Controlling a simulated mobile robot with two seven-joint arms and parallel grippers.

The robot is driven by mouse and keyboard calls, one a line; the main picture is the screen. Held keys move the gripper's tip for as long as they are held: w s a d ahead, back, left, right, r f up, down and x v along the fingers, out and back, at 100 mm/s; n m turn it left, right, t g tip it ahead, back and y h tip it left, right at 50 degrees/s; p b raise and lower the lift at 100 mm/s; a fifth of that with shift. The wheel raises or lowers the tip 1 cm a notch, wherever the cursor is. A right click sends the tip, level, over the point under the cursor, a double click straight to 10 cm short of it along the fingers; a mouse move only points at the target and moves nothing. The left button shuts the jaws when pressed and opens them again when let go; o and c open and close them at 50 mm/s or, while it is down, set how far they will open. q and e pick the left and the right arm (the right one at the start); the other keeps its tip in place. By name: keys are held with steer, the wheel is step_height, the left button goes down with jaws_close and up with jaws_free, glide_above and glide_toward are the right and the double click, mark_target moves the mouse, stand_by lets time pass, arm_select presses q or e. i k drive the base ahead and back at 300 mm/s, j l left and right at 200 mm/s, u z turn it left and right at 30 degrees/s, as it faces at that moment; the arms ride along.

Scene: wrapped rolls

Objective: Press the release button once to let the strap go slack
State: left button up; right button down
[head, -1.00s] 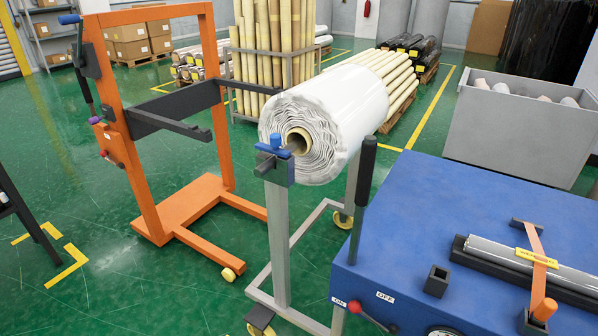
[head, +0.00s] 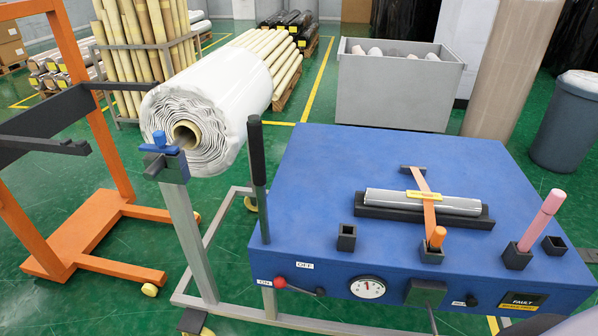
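An orange strap (head: 427,207) runs straight over a grey wrapped roll (head: 390,200) lying in a black cradle (head: 480,219) on the blue machine top (head: 330,170). An orange rounded piece (head: 437,238) stands in a black holder at the strap's near end. A small black knob (head: 472,300) with a label sits on the machine's front face. I cannot tell which of these is the release button. Neither gripper shows.
The front also has a red-tipped ON/OFF lever (head: 300,287), a dial gauge (head: 367,287) and a FAULT panel (head: 522,301). A pink-topped handle (head: 541,222) and a tall black handle (head: 257,180) rise from the machine. A large white roll (head: 222,100) and orange frame (head: 90,220) stand left.

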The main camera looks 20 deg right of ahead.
mark_target(471, 301)
steer(key=z, duration=2.1)
